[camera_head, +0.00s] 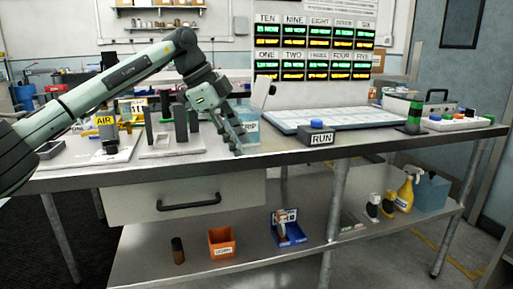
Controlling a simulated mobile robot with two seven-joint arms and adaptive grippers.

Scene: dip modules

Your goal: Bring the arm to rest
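My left arm comes in from the left over the workbench (280,158). My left gripper (236,148) points down in front of a blue-and-white bin marked "RIP" (250,131), above the bench's front edge. Its grey fingers show side-on, close together, and I cannot tell whether they are apart or closed. No held object shows. My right gripper is not in view.
A RUN button box (317,134) and a pale panelled tray (345,115) lie right. The lower shelf holds an orange bin (222,243) and a yellow spray bottle (405,194).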

